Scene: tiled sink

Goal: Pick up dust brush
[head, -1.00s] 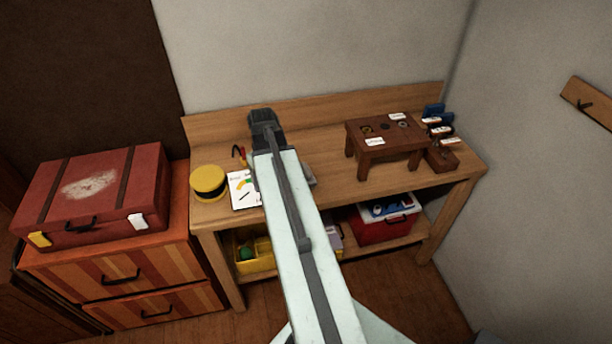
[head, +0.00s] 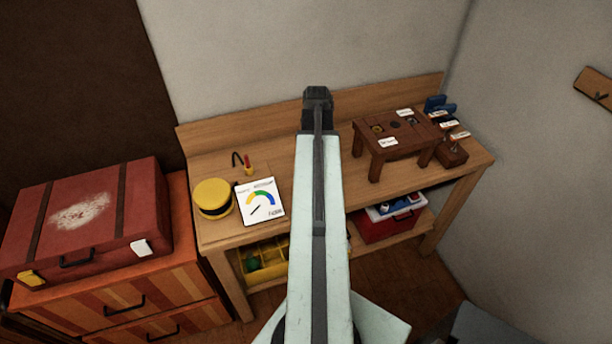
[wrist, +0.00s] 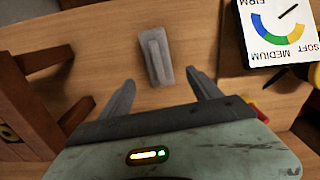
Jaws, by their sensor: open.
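A small grey block-like object with a raised ridge, which looks like the dust brush (wrist: 154,57), lies on the wooden bench top in the wrist view. I cannot make out bristles. My gripper (wrist: 159,80) is open, with one finger on either side of the picture's middle. The brush shows just beyond the fingertips, roughly centred between them, and nothing is held. In the head view my gripper (head: 318,95) is over the bench, seen from behind, and my arm hides the brush.
The wooden bench (head: 215,165) also holds a firmness card (head: 262,200), a yellow round tin (head: 212,197), a small red-tipped item (head: 248,168) and a small brown stand (head: 395,140). A red suitcase (head: 85,220) lies on drawers at left. Bench space around the brush is clear.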

